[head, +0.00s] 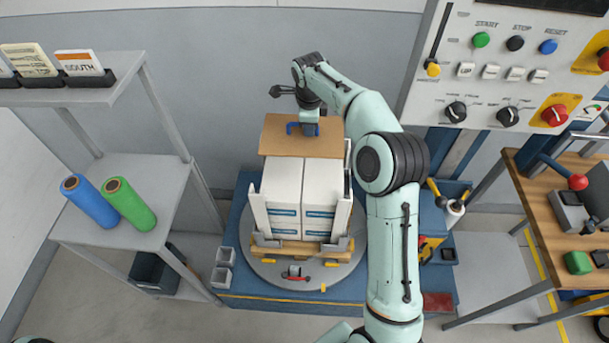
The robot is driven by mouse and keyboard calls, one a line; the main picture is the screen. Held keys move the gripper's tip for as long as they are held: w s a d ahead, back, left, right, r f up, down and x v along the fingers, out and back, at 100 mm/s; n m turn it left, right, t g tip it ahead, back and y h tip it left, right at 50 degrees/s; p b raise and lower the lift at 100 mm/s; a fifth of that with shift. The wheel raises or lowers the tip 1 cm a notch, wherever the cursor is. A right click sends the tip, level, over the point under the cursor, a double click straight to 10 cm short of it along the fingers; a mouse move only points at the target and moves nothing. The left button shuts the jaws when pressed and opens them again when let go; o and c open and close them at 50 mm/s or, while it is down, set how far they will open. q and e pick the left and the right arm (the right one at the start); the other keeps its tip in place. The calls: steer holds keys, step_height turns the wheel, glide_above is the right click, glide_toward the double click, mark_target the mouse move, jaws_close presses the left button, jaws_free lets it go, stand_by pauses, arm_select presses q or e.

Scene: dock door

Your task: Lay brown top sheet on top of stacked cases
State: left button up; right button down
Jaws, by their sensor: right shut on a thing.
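The brown top sheet (282,147) is a flat rectangle at the back end of the stacked white cases (304,200). It covers their rear part, and the front part of their tops is bare. I cannot tell whether the sheet touches the cases or hangs just above them. My right gripper (303,130) is shut on the sheet near its middle, reaching in from the right with the wrist above. The cases stand on a wooden pallet (290,251) between upright pale corner posts. My left gripper is out of view.
The pallet sits on a round grey turntable (258,268) on a blue base (238,285). A grey shelf (170,190) with blue and green rolls (129,204) stands at left. A control panel (510,65) and a wooden bench (550,215) are at right.

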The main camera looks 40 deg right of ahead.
step_height(320, 180, down, 15)
steer(key=shift+w+d+r+b, duration=0.1)
steer(key=shift+w+b, duration=0.05)
steer(key=shift+b, duration=0.4)
steer(key=shift+f, duration=2.4)
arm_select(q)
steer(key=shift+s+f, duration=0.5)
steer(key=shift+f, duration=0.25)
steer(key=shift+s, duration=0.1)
arm_select(e)
steer(key=shift+f, duration=0.2)
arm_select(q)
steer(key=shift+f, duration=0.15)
arm_select(e)
steer(key=c, duration=1.1)
jaws_free()
steer(key=shift+o, duration=0.2)
steer(key=shift+r, duration=0.15)
